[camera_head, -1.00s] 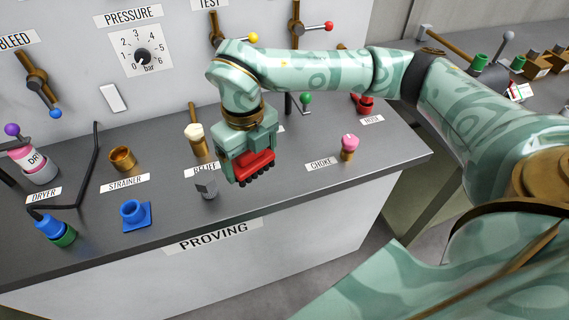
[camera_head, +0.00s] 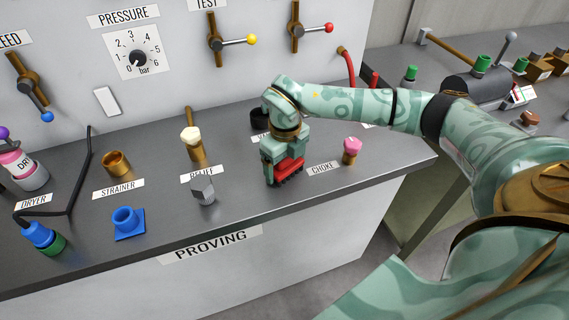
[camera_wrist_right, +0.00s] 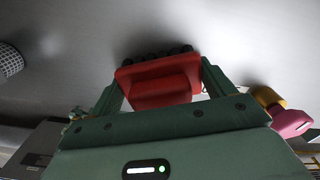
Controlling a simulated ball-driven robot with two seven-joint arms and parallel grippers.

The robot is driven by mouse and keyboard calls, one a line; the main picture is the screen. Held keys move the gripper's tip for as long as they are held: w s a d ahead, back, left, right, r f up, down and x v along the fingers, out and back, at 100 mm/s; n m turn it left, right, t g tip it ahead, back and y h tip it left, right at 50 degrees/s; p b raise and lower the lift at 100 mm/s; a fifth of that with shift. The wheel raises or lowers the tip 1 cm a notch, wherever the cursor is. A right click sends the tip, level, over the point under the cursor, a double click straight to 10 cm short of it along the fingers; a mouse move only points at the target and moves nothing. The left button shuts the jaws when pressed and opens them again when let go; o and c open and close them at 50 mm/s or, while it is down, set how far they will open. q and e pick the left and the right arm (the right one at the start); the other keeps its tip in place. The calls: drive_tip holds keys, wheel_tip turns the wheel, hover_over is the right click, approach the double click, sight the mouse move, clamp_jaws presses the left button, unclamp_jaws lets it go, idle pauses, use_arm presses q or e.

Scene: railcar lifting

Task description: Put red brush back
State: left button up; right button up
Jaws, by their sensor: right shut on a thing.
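My right gripper (camera_head: 284,163) is shut on the red brush (camera_head: 288,169), over the dark bench top between the relief and choke labels. The brush is a red block with dark bristles underneath, pointing down. In the right wrist view the red brush (camera_wrist_right: 160,82) sits between the two green fingers, its round black bristle tufts at the far edge towards the grey bench. The bristles are close to the bench top; I cannot tell whether they touch. My left gripper is out of view.
A pink-topped choke fitting (camera_head: 352,149) stands just right of the gripper. A grey faceted piece (camera_head: 203,191) and a cream-knobbed relief valve (camera_head: 192,146) stand to its left. A dark round thing (camera_head: 259,118) is behind. The bench front edge is close below.

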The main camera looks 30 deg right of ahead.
drive_tip(key=shift+r, duration=0.1)
drive_tip(key=o, duration=0.9)
drive_tip(key=shift+o, duration=0.2)
wheel_tip(320, 180, up, 12)
drive_tip(key=shift+p, duration=1.25)
